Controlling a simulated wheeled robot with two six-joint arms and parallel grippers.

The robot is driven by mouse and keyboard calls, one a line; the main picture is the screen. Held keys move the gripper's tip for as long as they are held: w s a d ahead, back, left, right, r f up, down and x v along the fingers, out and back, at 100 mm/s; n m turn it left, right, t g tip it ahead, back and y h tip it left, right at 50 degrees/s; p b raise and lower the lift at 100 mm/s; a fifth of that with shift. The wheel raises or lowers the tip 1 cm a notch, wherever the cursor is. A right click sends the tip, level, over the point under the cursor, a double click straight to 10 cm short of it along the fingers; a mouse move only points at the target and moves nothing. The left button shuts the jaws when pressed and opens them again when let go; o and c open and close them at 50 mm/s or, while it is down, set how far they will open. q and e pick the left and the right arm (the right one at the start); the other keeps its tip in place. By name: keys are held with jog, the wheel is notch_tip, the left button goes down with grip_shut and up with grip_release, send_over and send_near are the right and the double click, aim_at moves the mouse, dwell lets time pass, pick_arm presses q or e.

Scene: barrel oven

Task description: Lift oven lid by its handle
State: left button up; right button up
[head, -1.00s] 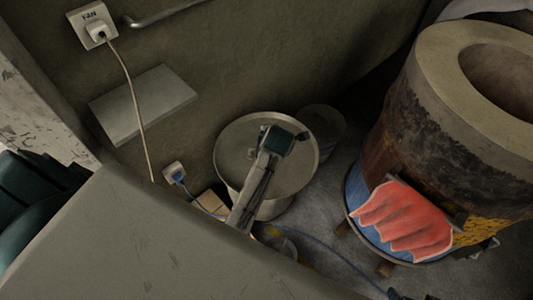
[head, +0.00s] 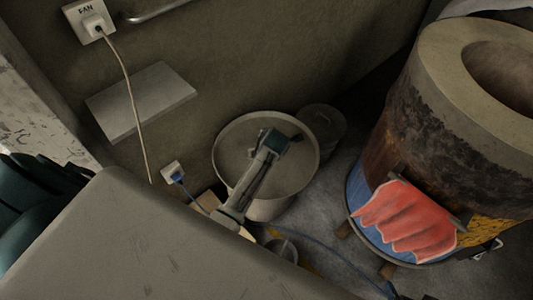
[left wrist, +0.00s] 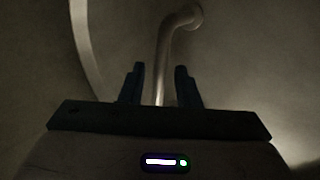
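A round grey metal lid (head: 235,145) with a raised rim lies on a drum beside the wall, left of the barrel oven (head: 415,135). The oven's top is an open round hole. My left gripper (head: 291,137) is over the lid, its arm coming up from behind the grey block. In the left wrist view a curved metal handle (left wrist: 163,50) runs between the fingers of the left gripper (left wrist: 160,70). The fingers stand apart, with gaps on both sides of the handle. In the head view my gripper hides most of the handle. My right gripper is not in view.
A large grey block (head: 150,240) fills the foreground. A smaller round container (head: 322,122) stands right behind the drum. A red cloth (head: 405,220) hangs on the oven's front. A cable (head: 340,255) runs across the floor. A shelf (head: 140,100) and socket (head: 88,18) are on the wall.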

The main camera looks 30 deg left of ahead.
pick_arm(q)
grip_shut()
jog(key=shift+w+r, duration=0.1)
jog(key=shift+r, duration=0.15)
